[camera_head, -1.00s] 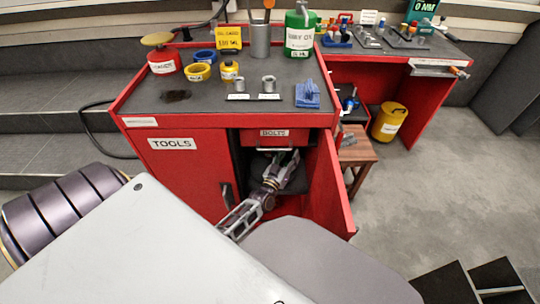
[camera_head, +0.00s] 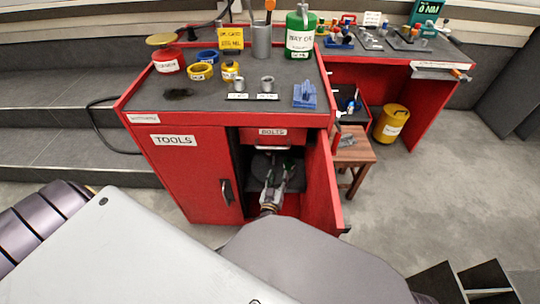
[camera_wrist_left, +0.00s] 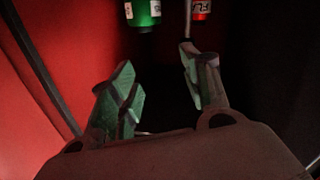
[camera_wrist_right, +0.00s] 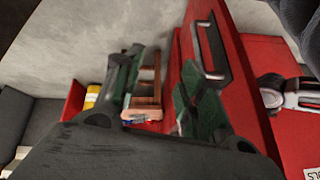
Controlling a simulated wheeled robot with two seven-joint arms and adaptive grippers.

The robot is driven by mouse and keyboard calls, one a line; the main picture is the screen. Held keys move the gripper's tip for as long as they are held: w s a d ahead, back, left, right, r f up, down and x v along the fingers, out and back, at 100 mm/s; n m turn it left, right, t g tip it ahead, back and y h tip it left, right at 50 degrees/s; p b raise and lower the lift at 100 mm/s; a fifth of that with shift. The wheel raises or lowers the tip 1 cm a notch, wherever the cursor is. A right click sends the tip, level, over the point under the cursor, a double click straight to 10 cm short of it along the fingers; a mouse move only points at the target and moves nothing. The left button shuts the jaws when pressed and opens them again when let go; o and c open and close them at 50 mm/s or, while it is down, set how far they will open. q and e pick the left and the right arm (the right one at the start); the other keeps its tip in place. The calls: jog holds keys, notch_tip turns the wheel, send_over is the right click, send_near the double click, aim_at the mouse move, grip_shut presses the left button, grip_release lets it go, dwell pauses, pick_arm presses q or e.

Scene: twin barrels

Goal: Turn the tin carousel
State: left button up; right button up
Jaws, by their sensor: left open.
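The dark round carousel (camera_head: 259,168) shows dimly inside the open compartment under the BOLTS drawer, partly hidden by my left gripper. My left gripper (camera_head: 277,165) is inside that compartment, open, with its fingers over the disc. In the left wrist view a green tin (camera_wrist_left: 143,12) and a red tin (camera_wrist_left: 201,9) are cut off by the top edge, beyond the open fingers (camera_wrist_left: 162,75). I cannot tell whether a finger touches anything. My right gripper (camera_wrist_right: 160,70) is open in the right wrist view, outside near the door; it is hidden in the head view.
The open red door (camera_head: 322,185) stands along the compartment's right side; its handle (camera_wrist_right: 210,50) shows in the right wrist view. The TOOLS door (camera_head: 190,180) is shut on the left. A wooden stool (camera_head: 352,152) and a yellow bin (camera_head: 391,123) stand to the right.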

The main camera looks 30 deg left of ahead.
aim_at(274, 154)
pick_arm(q)
jog(key=a+y, duration=0.1)
jog(key=s+a+m+y, duration=0.1)
jog(key=a, duration=0.1)
jog(key=shift+s, duration=0.2)
pick_arm(e)
jog(key=shift+s+d+f+g, duration=0.25)
jog(key=shift+s+g, duration=0.1)
jog(key=shift+s, duration=0.2)
jog(key=shift+s+d+f+g, duration=0.1)
jog(key=shift+s+f+g, duration=0.2)
jog(key=shift+s, duration=0.2)
jog(key=shift+h, duration=0.3)
pick_arm(q)
jog(key=shift+w, duration=0.1)
jog(key=shift+f+b+x, duration=0.15)
jog(key=shift+b+x, duration=0.95)
jog(key=shift+x, duration=1.7)
jog(key=shift+f+b+x, duration=0.1)
jog(key=shift+b+x, duration=1)
jog(key=shift+x, duration=1.7)
jog(key=shift+b+x, duration=0.5)
jog(key=shift+x, duration=0.75)
pick_arm(e)
notch_tip(274, 154, down, 10)
jog(key=a+t+y, duration=0.1)
jog(key=a+t, duration=0.1)
jog(key=shift+w+a+f+m+y, duration=0.15)
jog(key=shift+w+m+y, duration=0.15)
jog(key=shift+w+m, duration=0.1)
